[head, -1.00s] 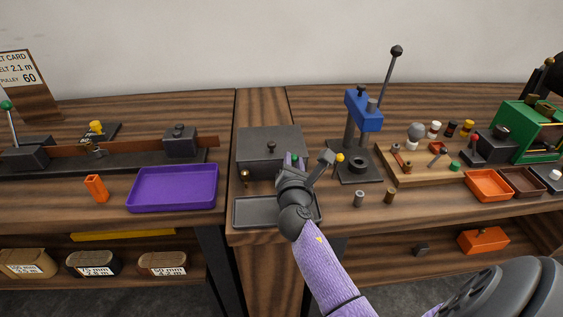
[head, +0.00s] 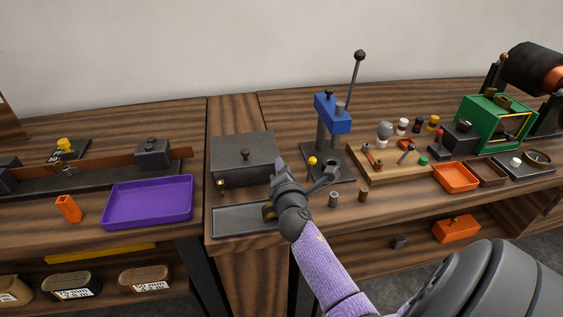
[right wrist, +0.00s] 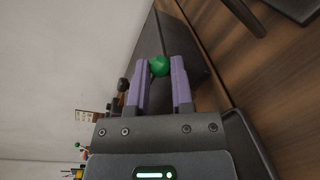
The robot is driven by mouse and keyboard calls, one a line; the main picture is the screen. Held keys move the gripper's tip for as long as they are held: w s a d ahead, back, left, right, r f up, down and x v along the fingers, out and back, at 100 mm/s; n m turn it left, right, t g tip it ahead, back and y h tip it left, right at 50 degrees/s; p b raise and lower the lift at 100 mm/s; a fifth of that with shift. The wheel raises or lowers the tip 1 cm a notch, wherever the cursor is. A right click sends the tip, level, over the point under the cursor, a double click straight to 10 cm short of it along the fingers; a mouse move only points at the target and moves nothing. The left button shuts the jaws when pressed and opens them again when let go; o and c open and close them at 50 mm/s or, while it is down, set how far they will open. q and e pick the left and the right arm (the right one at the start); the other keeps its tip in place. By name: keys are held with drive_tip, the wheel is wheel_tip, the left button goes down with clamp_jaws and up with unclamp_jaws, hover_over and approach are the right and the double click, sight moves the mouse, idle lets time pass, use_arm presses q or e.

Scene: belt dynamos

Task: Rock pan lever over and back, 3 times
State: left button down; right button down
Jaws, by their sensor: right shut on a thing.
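The pan lever's green knob (right wrist: 159,66) sits between the two purple fingers of my right gripper (right wrist: 159,78) in the right wrist view. The gripper is shut on it. In the head view my right gripper (head: 281,168) is at the right side of the lidded dark grey box (head: 243,146), and it hides the green knob and the lever. My left gripper is not in view.
A shallow grey tray (head: 236,221) lies in front of the box. A blue press (head: 333,115) with a long handle stands behind right, and a yellow knob (head: 312,160) is just right of my gripper. A purple tray (head: 148,203) is at left.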

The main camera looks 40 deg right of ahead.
drive_tip(key=shift+f, duration=0.1)
drive_tip(key=shift+c, duration=2.4)
unclamp_jaws()
drive_tip(key=shift+s, duration=0.1)
drive_tip(key=p+v, duration=0.1)
drive_tip(key=v, duration=0.9)
